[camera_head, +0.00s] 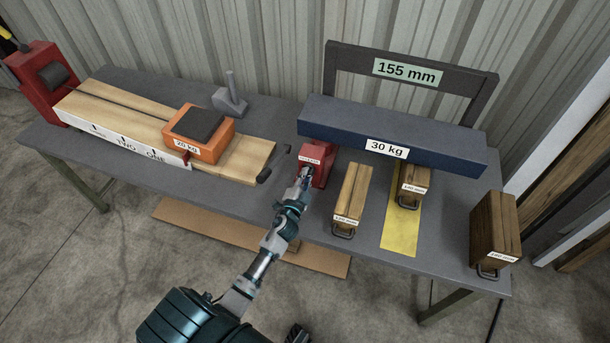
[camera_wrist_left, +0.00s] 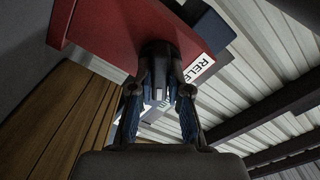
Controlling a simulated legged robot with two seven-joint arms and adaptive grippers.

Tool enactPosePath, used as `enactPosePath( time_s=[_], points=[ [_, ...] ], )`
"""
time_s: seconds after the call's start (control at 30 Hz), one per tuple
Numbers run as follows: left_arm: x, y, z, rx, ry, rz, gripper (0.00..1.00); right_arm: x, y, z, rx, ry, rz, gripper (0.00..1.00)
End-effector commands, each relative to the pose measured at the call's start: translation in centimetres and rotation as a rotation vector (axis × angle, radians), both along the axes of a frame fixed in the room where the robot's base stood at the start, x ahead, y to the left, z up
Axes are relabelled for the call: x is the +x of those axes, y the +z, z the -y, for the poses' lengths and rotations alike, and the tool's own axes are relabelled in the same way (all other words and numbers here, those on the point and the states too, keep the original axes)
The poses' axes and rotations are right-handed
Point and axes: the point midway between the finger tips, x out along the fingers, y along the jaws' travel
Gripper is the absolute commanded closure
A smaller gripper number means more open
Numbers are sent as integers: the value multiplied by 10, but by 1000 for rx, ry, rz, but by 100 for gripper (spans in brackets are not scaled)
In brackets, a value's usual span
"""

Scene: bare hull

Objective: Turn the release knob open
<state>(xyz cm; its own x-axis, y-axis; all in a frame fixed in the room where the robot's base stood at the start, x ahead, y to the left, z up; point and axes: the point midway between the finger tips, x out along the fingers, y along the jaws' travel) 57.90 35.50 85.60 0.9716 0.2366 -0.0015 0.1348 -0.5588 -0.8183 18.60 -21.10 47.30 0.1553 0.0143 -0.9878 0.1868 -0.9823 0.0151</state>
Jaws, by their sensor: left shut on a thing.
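The red release block (camera_head: 316,160) stands on the grey bench under the left end of the dark blue beam, with a white label on its top. In the left wrist view the red block (camera_wrist_left: 105,32) fills the upper left, and part of its label reads "RELE". The dark release knob (camera_wrist_left: 159,52) sticks out of the block's face. My left gripper (camera_head: 305,174) is at the front of the block. In the wrist view its two fingers (camera_wrist_left: 160,88) are shut on the knob, one on each side. In the head view the gripper mostly hides the knob.
The blue 30 kg beam (camera_head: 440,151) lies over the red block and a wooden block (camera_head: 413,183) on a yellow strip (camera_head: 402,232). Other wooden blocks (camera_head: 354,190) (camera_head: 496,225) stand nearby. An orange 20 kg weight (camera_head: 213,148) sits on planks to the left.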

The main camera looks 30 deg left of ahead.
Motion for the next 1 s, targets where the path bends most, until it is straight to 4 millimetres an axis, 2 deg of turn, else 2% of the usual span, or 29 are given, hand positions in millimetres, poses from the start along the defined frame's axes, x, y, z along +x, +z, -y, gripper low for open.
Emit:
enactPosePath(
  time_s=[0.5, 1.0],
  points=[
    [1, -1, 6, 429, -12, -99, 100, -10, -13, 1, -4, 2, -6, 100],
    [1, -5, 8, 602, -13, -145, 100, -16, -21, 3, -4, 4, -13, 100]
  ],
)
